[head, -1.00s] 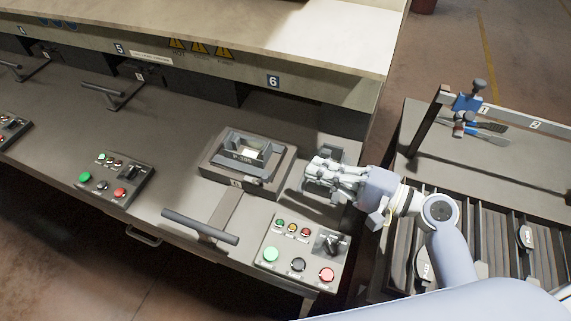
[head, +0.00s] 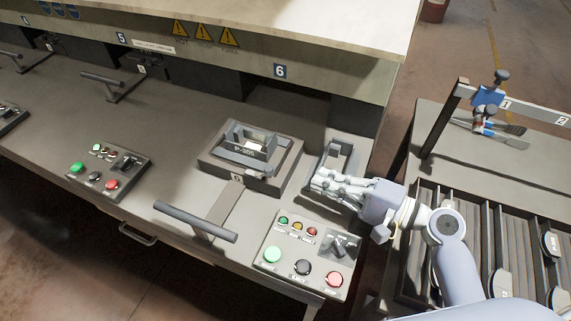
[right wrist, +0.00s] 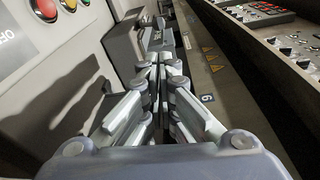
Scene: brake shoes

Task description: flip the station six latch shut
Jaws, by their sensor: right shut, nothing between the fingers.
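The station six fixture (head: 285,168) is a dark raised block at the front of the bench, with a grey P-305 part (head: 246,150) set in its top. A small latch-like piece (head: 258,176) shows at the block's front right edge; its exact position is too small to tell. My right gripper (head: 318,181) is shut and empty, just right of the block, low over the bench. In the right wrist view its closed fingers (right wrist: 158,66) point toward the block (right wrist: 124,48), apart from it as far as I can see. My left gripper is out of view.
A dark U-shaped bracket (head: 338,150) stands right behind my fingers. A button panel (head: 300,258) lies in front, and a bar handle (head: 196,221) front left. The station 6 sign (head: 280,71) is on the rear ledge. A slotted rack (head: 470,240) stands right.

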